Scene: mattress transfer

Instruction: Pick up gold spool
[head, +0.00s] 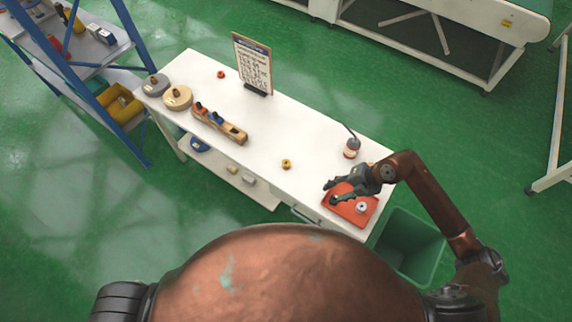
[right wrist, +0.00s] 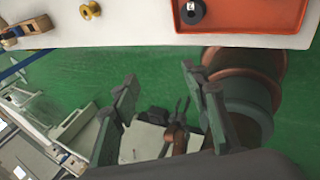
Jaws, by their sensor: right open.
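The small gold spool (head: 286,163) stands on the white table, left of the red tray. It also shows at the top of the right wrist view (right wrist: 90,10). My right gripper (head: 330,190) is open, over the left part of the tray in the head view, to the right of the spool and apart from it. In the right wrist view its two fingers (right wrist: 160,78) are spread with nothing between them, and the spool lies beyond them to the upper left. My left gripper is not in view.
The red tray (head: 345,214) holds a dark spool with a pale centre (right wrist: 192,12). A green bin (head: 410,245) is at right. Table around the gold spool is clear.

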